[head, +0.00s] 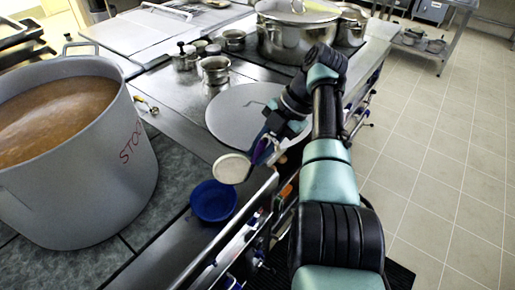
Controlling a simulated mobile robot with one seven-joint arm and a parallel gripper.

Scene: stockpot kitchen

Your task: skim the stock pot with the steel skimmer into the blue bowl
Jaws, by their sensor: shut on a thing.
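The large grey stock pot (75,190), with red lettering on its side, stands at the left, filled with brown stock (50,115). The blue bowl (213,202) sits near the counter's front edge, right of the pot. My gripper (264,150) is shut on the handle of the skimmer, whose grip is partly hidden by the fingers. The skimmer's round, pale head (232,168) shows just above the bowl's far rim in the picture. I cannot tell its exact height or whether anything lies on it. The bowl's inside looks empty, as far as it shows.
A large flat round lid (242,112) lies on the counter behind my gripper. Small steel pots (214,70) and a big lidded steel pot (295,35) stand farther back. A rail (235,215) runs along the counter's front edge. Tiled floor (440,150) is open at right.

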